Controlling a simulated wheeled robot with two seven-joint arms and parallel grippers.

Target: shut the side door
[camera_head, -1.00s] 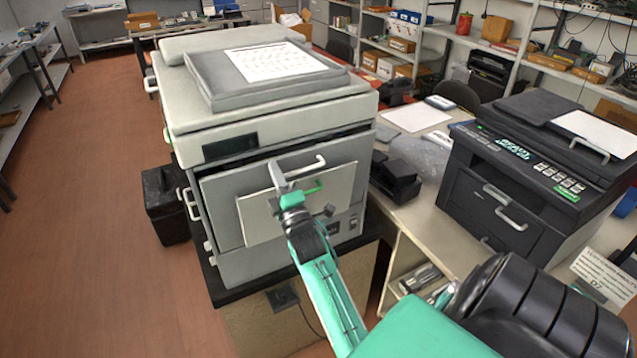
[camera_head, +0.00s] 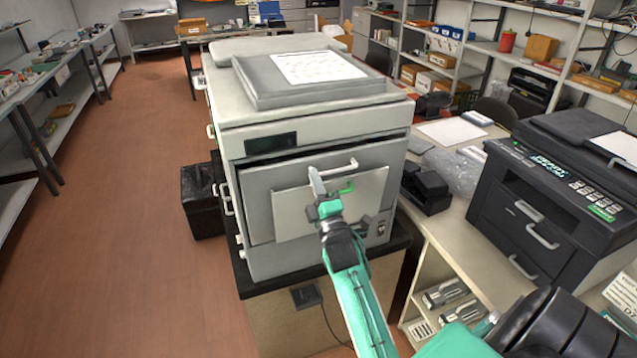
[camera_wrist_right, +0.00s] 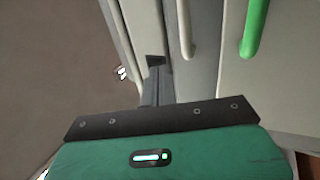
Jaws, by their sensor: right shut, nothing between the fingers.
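The large grey copier (camera_head: 320,118) stands on a dark-topped stand. On its front, a light grey door panel (camera_head: 290,213) with a green handle (camera_head: 347,187) lies in front of a darker grey front (camera_head: 258,190) with a white handle (camera_head: 343,166). I cannot tell how far this panel stands off. White handles (camera_head: 226,198) run along the copier's left side. My right gripper (camera_head: 317,182) is shut and empty in front of the light panel, left of the green handle. The right wrist view shows its fingers (camera_wrist_right: 156,64) near pale panels and the green handle (camera_wrist_right: 257,28). My left gripper is out of view.
A black printer (camera_head: 545,200) stands on the bench at right, with a black device (camera_head: 425,188) between it and the copier. A black bin (camera_head: 202,200) stands left of the copier. The red-brown floor (camera_head: 130,220) at left is clear.

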